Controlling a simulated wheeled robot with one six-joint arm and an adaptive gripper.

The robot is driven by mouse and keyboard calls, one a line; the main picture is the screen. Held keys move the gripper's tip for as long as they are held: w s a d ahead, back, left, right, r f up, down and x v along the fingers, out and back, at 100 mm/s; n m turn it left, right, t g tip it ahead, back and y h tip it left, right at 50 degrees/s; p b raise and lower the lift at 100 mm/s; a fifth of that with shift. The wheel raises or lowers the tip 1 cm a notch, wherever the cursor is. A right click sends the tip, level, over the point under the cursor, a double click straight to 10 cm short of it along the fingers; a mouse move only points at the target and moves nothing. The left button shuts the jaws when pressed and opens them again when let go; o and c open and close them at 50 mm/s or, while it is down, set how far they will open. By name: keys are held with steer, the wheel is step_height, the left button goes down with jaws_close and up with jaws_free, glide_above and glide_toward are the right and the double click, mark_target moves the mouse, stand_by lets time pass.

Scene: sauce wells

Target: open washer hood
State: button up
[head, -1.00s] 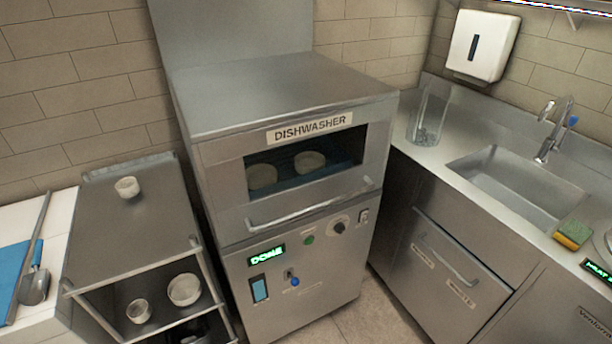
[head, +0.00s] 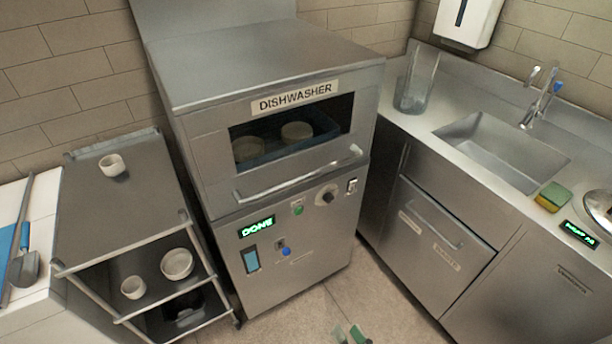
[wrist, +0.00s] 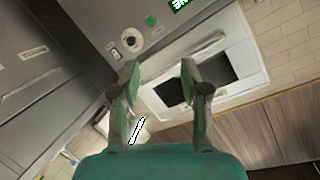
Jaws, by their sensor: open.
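The dishwasher's steel hood (head: 205,150) is down, with a dark window and a bar handle (head: 300,178) along its lower front edge. Through the window, two pale bowls (head: 297,131) show on a blue rack. The lower panel's display (head: 257,226) reads "DONE". My gripper's green fingertips (head: 352,336) just show at the bottom edge of the head view, low in front of the machine and apart from it. In the wrist view, my gripper (wrist: 159,75) is open and empty, with the hood's handle (wrist: 190,58) and window beyond the fingers, tilted in the picture.
A steel cart (head: 75,215) with small bowls stands left of the dishwasher. On the right is a counter with a sink (head: 500,150), a glass container (head: 415,85) and a sponge (head: 553,196). Floor (head: 310,315) is clear in front of the machine.

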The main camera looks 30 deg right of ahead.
steer(key=w+d+m, duration=0.3)
steer(key=w, duration=0.6)
steer(key=m+t+y, duration=0.1)
steer(key=m+y, duration=0.1)
steer(key=m, duration=0.5)
glide_toward(308, 178)
steer(key=w, duration=0.3)
steer(key=w+f, duration=0.1)
steer(key=w, duration=0.3)
steer(key=w+f, duration=0.1)
steer(key=w, duration=0.3)
steer(key=shift+f, duration=0.1)
jaws_close()
